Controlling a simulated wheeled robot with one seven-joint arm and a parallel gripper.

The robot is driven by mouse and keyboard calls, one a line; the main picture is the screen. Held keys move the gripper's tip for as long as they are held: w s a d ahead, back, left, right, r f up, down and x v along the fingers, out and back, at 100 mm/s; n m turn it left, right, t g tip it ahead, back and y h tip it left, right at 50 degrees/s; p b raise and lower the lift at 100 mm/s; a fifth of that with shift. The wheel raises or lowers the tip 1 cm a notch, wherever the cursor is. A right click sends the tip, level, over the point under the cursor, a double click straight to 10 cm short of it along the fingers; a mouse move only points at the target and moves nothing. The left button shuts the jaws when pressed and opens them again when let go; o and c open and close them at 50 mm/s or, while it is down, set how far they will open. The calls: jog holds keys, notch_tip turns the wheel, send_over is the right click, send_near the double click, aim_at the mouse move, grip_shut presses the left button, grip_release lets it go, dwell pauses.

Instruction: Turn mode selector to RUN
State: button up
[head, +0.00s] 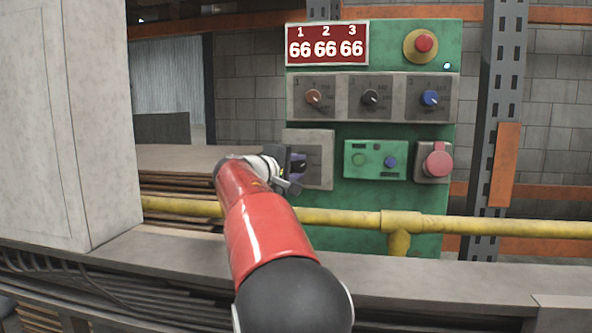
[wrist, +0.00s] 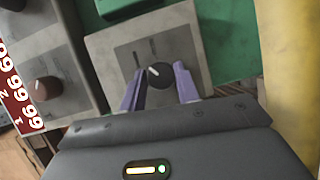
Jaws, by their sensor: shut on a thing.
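The mode selector is a black round knob (wrist: 160,76) with a white pointer line, on a grey plate (wrist: 176,44) in the wrist view. The pointer slants toward the upper left there; the plate's marks are too small to read. My gripper (wrist: 158,84) has its two purple fingers on either side of the knob and is shut on it. In the head view my gripper (head: 297,167) is at the lower-left grey box (head: 318,143) of the green panel and hides much of the knob.
The green panel (head: 393,133) also bears three small knobs, a red emergency button (head: 424,43), a green box (head: 375,160), a pink-red button (head: 437,164) and a red display (head: 327,45) reading 66 66 66. A yellow pipe (head: 480,225) runs in front, below my gripper.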

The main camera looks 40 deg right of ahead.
jog(key=m+y, duration=0.1)
jog(key=m, duration=0.1)
jog(key=m+y, duration=0.1)
jog(key=m, duration=0.2)
jog(key=shift+r+t+y, duration=0.1)
jog(key=shift+t+y, duration=0.3)
dwell(0.4)
jog(key=o, duration=1)
jog(key=shift+c, duration=0.2)
jog(key=shift+s, duration=0.1)
jog(key=v, duration=0.7)
jog(key=shift+s+a+r, duration=0.15)
jog(key=shift+a+r, duration=0.05)
jog(key=shift+a, duration=0.1)
